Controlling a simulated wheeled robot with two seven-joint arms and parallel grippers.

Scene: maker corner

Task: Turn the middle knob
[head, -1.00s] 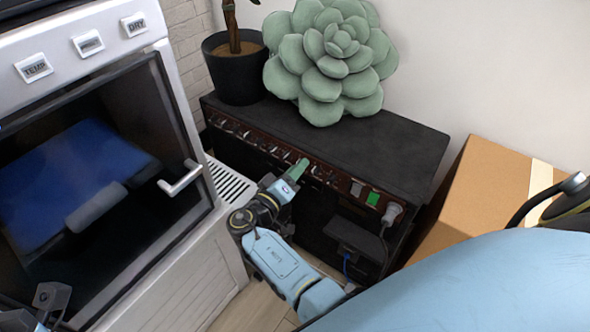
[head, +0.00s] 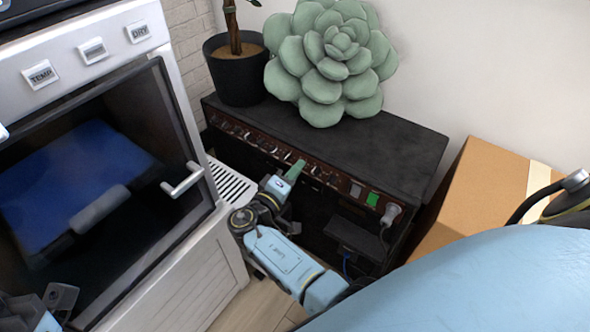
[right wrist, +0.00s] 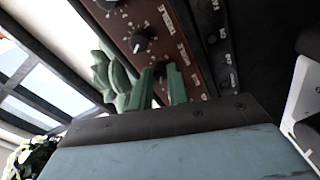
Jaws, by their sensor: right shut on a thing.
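A black amplifier-like box (head: 400,150) stands against the wall, with a row of knobs along its dark red front panel (head: 262,143). I cannot tell the held knob's exact angle. Part of my left gripper (head: 58,298) shows at the lower left; its fingers are unclear.
A plush succulent (head: 330,65) and a potted plant (head: 238,75) stand on the box. A green switch (head: 372,199) and a plug (head: 391,214) are right of the knobs. An oven-like machine with a handle (head: 183,181) is on the left, a cardboard box (head: 490,190) on the right.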

